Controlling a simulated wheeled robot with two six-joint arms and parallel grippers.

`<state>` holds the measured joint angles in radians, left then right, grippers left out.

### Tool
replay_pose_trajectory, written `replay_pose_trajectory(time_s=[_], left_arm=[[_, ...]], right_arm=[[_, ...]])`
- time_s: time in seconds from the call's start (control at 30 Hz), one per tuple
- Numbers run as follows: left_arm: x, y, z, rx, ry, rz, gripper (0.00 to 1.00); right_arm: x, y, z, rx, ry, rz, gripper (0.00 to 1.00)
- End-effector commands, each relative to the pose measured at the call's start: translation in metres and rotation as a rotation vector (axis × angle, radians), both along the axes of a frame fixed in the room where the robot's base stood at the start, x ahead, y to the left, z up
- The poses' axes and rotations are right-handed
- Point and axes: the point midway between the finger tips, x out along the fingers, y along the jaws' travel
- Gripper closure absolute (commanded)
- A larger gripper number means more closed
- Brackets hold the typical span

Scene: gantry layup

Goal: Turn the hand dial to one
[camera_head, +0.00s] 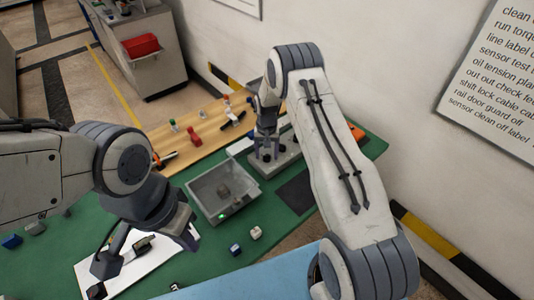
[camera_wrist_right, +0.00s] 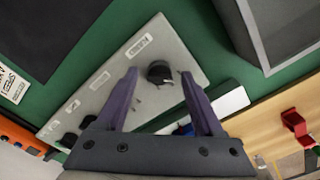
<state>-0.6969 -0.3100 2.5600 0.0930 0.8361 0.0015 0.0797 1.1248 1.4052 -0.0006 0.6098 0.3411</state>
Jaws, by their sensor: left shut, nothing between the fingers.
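The hand dial (camera_wrist_right: 160,72) is a black round knob on a grey control panel (camera_wrist_right: 178,42) with several small white labels. Its setting is too small to read. My right gripper (camera_wrist_right: 159,76) is open, with its two purple fingertips on either side of the dial and gaps showing; I cannot tell its height above the panel. In the head view, the right gripper (camera_head: 266,135) is over the panel (camera_head: 283,158), and its fingers partly hide the controls. My left gripper (camera_head: 190,238) is shut and empty at the lower left, above the green table.
A grey open tray (camera_head: 203,192) stands left of the panel on the green table (camera_head: 290,212). A wooden board (camera_head: 205,135) holds red and green pieces. A blue piece (camera_head: 235,249) and a white piece (camera_head: 256,232) lie in front. A dark mat (camera_head: 297,192) lies near the panel.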

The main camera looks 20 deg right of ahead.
Motion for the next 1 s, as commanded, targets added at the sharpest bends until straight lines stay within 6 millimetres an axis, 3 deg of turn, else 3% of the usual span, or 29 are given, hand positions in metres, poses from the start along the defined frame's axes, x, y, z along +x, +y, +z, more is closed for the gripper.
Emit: replay_pose_trajectory(time_s=[0.33, 0.73, 1.0], left_arm=[[0.0, 0.0, -0.005, 0.0, 0.0, 0.0, 1.0], [0.0, 0.0, -0.026, 0.0, 0.0, -0.001, 1.0], [0.0, 0.0, -0.029, 0.0, 0.0, -0.002, 1.0]], right_arm=[[0.001, 0.0, 0.01, 0.0, -0.003, -0.001, 0.31], [0.001, 0.0, 0.083, -0.001, -0.004, -0.001, 0.31], [0.0, 0.0, 0.104, 0.0, 0.0, -0.001, 0.31]])
